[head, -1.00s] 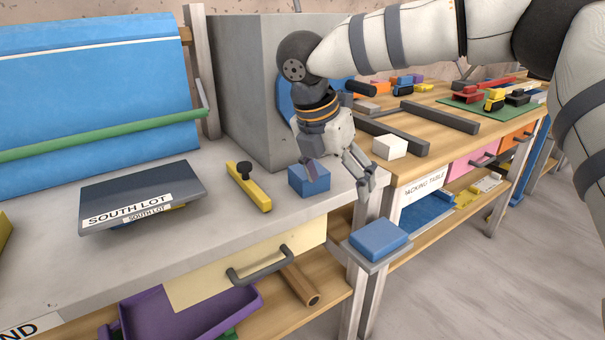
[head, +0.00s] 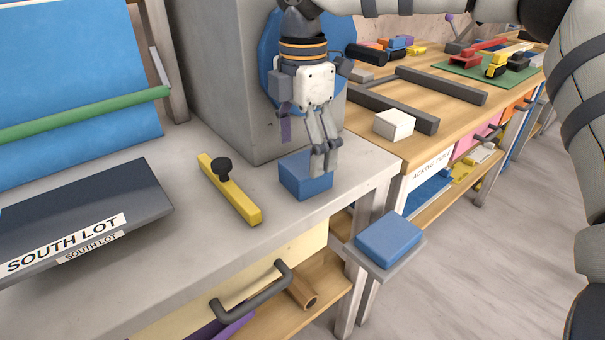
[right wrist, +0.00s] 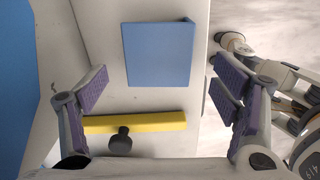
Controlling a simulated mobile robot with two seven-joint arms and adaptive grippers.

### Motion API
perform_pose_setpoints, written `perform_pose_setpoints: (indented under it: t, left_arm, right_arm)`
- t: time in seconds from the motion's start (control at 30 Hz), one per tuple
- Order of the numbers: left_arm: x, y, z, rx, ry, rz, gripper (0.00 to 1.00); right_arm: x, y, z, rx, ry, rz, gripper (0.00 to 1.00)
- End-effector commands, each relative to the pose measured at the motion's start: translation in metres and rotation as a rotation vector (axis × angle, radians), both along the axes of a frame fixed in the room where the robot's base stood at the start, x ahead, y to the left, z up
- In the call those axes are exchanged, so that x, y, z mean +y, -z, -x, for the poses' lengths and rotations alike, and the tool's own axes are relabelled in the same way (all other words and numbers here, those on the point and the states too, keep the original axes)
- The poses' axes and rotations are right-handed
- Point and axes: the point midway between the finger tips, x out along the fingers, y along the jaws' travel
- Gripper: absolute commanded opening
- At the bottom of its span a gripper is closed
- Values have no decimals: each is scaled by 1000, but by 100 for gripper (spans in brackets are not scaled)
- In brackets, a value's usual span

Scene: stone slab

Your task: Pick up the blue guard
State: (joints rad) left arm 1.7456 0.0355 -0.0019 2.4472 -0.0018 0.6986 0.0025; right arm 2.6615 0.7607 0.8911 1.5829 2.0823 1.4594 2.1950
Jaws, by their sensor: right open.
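A blue block-like piece, which I take as the blue guard (head: 300,183), sits on the grey slab near its right end. In the right wrist view the blue guard (right wrist: 158,54) shows as a flat blue square with a thin raised edge on its right. My right gripper (head: 303,150) is open and points down over the guard; one finger hides part of it. In the right wrist view my right gripper (right wrist: 163,90) has its fingers spread wide, with the guard ahead between them and nothing held. My left gripper is not in view.
A yellow bar with a black knob (head: 231,190) lies left of the guard. A grey box (head: 215,85) stands behind. A dark South Lot tray (head: 85,210) is at left. Another blue block (head: 389,238) sits on a small ledge beyond the slab's edge. A white block (head: 393,124) is right.

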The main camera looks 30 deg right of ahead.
Motion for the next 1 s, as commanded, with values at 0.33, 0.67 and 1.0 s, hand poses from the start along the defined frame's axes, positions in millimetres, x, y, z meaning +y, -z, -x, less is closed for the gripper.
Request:
perform_pose_setpoints:
  t: [0.33,0.67,1.0]
  left_arm:
    - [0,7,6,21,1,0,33]
    - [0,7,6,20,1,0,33]
    - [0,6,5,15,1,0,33]
  right_arm:
    - [2,40,-2,1,0,0,82]
    - [1,40,-1,1,-1,1,34]
    - [2,31,-2,-1,-2,2,34]
